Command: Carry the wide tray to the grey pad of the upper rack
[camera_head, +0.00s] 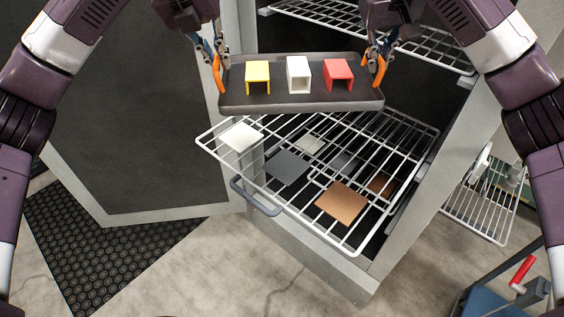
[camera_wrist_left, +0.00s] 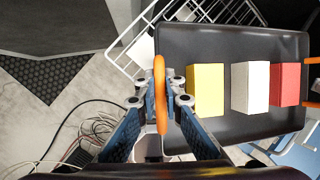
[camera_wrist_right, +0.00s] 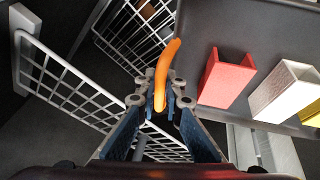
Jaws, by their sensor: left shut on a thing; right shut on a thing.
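The wide tray (camera_head: 300,103) is dark and shallow and hangs level above a pulled-out wire rack (camera_head: 217,147). It carries a yellow channel piece (camera_head: 257,71), a white one (camera_head: 299,68) and a red one (camera_head: 338,70), standing in a row. My left gripper (camera_head: 218,66) is shut on the orange handle (camera_wrist_left: 159,95) at the tray's left end. My right gripper (camera_head: 375,62) is shut on the orange handle (camera_wrist_right: 166,75) at its right end. A dark grey pad (camera_head: 288,167) shows in front of and below the tray, at the pulled-out rack.
A white pad (camera_head: 241,137), a copper-brown pad (camera_head: 342,202) and other pads show at the rack; their exact levels are hard to tell. Another wire rack (camera_head: 425,43) is at the top right. The open cabinet door (camera_head: 140,130) stands left. A side wire shelf (camera_head: 482,210) is right.

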